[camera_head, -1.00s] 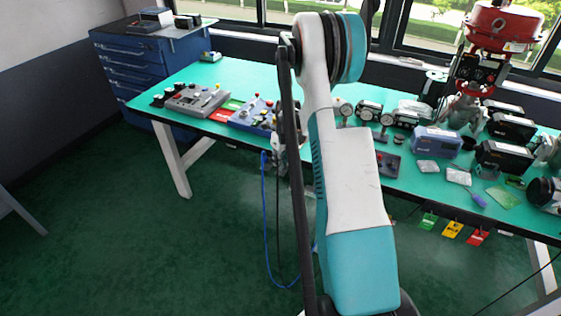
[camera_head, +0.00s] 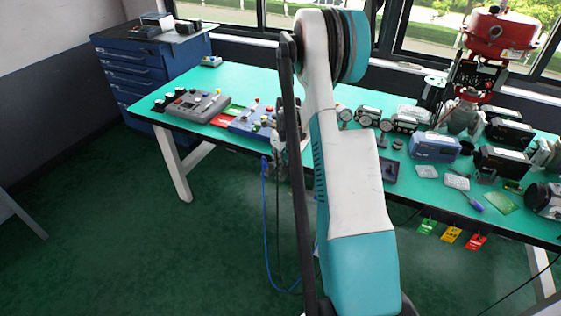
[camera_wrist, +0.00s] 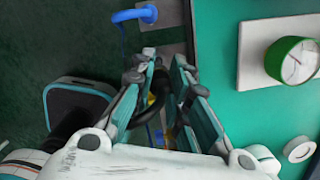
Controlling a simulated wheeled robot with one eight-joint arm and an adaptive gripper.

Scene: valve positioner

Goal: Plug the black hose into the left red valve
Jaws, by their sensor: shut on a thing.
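My gripper (camera_wrist: 165,85) sits in the middle of the wrist view, its two fingers close together around a black hose (camera_wrist: 154,108). The hose shows only as a dark curved piece between the fingers, with a bit of yellow beside it; its end is hidden. In the head view the black hose (camera_head: 278,225) hangs down beside the table's front edge, and the gripper there is mostly hidden behind my arm. I cannot make out the left red valve in either view.
The green table (camera_head: 235,78) carries a grey control box (camera_head: 195,106), a blue panel (camera_head: 250,124) and several instruments. A green-rimmed gauge (camera_wrist: 292,60) is at right in the wrist view.

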